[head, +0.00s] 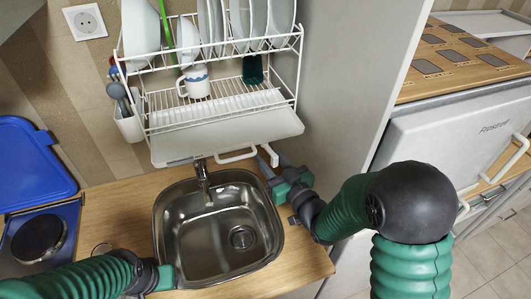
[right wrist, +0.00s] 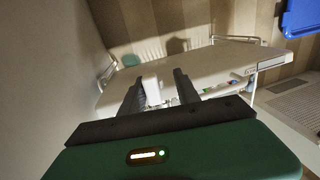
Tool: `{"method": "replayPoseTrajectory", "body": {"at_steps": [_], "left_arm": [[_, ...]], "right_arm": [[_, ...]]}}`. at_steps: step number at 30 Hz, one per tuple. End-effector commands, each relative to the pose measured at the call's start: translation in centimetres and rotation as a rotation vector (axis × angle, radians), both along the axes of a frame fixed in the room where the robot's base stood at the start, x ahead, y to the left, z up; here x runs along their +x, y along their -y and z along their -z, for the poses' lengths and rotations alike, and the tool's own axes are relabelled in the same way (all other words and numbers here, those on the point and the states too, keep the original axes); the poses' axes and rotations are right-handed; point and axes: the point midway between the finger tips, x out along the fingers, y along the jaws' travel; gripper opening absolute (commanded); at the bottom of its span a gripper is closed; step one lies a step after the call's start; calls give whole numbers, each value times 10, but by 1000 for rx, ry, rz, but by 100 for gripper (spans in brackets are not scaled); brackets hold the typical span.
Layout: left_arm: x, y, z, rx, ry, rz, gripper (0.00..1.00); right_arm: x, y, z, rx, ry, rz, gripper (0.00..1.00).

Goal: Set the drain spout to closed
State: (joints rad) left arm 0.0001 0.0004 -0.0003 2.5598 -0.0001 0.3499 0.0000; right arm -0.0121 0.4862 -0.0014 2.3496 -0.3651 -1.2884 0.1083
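The white drip tray (head: 190,148) sits under the dish rack, above the sink. A small white piece (head: 269,154), probably the drain spout, sticks out at the tray's front right corner. My right gripper (head: 272,160) is at this corner with its fingers apart, one on each side of the white piece. In the right wrist view, my right gripper's dark fingers (right wrist: 160,82) are spread, with a white block (right wrist: 152,92) beyond and between them. I cannot tell whether they touch it. My left gripper (head: 165,277) is low beside the sink's left edge; its fingers are not clear.
The white wire rack (head: 148,105) holds plates, a bowl and a mug (head: 195,82). The steel sink (head: 215,215) with its tap (head: 203,180) lies below. A grey wall panel (head: 345,80) stands close to the right of my right gripper. A blue hob lid (head: 32,165) stands open at left.

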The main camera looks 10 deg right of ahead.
Motion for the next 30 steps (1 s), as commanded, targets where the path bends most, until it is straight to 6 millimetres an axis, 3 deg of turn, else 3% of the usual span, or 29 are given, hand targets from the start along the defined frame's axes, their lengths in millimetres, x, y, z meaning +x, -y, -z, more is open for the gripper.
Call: {"method": "replayPoseTrajectory", "body": {"at_steps": [3, 12, 23, 30], "left_arm": [[0, 0, 0, 0, 0, 0, 59], [0, 0, 0, 0, 0, 1, 59], [0, 0, 1, 0, 0, 0, 59], [0, 0, 9, 0, 0, 0, 59]], "right_arm": [[1, 3, 1, 1, 0, 2, 36], [4, 0, 3, -1, -5, 3, 0], [4, 0, 4, -2, -9, -3, 0], [7, 5, 5, 0, -7, -105, 0]]}}
